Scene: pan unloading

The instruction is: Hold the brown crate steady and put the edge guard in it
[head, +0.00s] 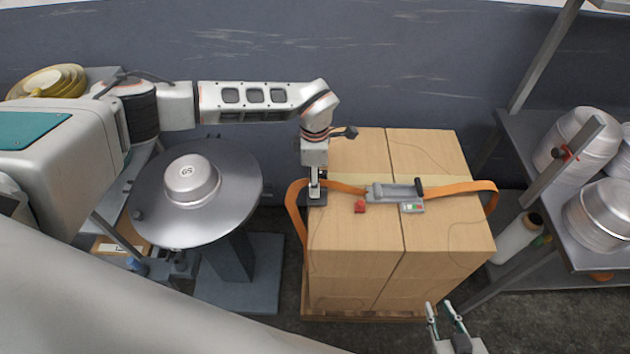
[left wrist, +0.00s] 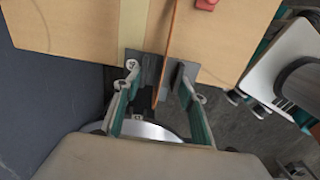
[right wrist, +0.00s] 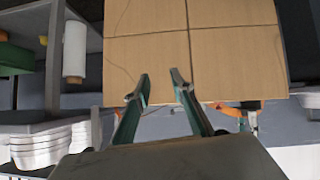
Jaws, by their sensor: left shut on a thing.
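The dark grey edge guard (head: 317,200) sits at the left top edge of the brown cartons (head: 350,235), by the orange strap (head: 296,212). My left gripper (head: 315,188) points down and is shut on the guard. In the left wrist view the guard (left wrist: 178,75) shows between the fingertips (left wrist: 160,78), with the strap (left wrist: 168,50) edge-on between its two grey parts. A low brown crate (head: 112,248) shows partly at lower left, largely hidden by my arm and the turntable. My right gripper (head: 446,322) is open and empty before the cartons' front; it also shows in the right wrist view (right wrist: 160,88).
A ratchet buckle (head: 395,192), a red piece (head: 360,207) and a small device with a green display (head: 412,207) lie on the cartons. A round turntable (head: 160,225) bears a metal pan (head: 192,180). A shelf (head: 590,255) with stacked pans stands right.

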